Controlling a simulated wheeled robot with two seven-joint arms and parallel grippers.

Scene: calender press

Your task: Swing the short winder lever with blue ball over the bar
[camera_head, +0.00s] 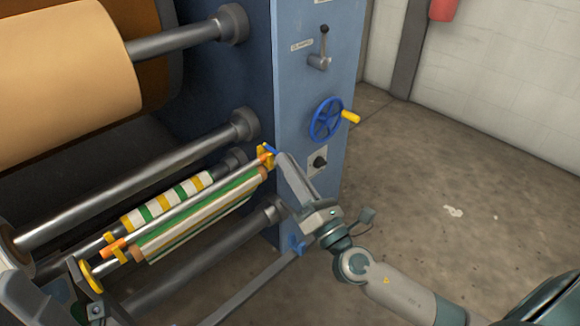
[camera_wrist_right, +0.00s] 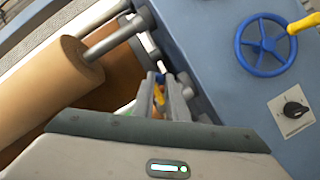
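My right gripper (camera_head: 279,156) reaches the right end of the winder bar, with its tips beside a yellow bracket (camera_head: 265,160). A small blue piece (camera_head: 271,150), perhaps the short lever's blue ball, shows at the tips, partly hidden by a finger. The metal bar (camera_head: 185,208) runs from this bracket to an orange collar at the left. Grey jointed parts at the lower left may be my left gripper; its state is unclear.
A striped roll (camera_head: 200,220) lies beside the bar. The blue machine panel (camera_head: 300,95) carries a blue handwheel (camera_head: 326,119) with a yellow handle, a black knob (camera_head: 320,163) and a lever (camera_head: 321,50). Steel rollers lie left; floor at right is clear.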

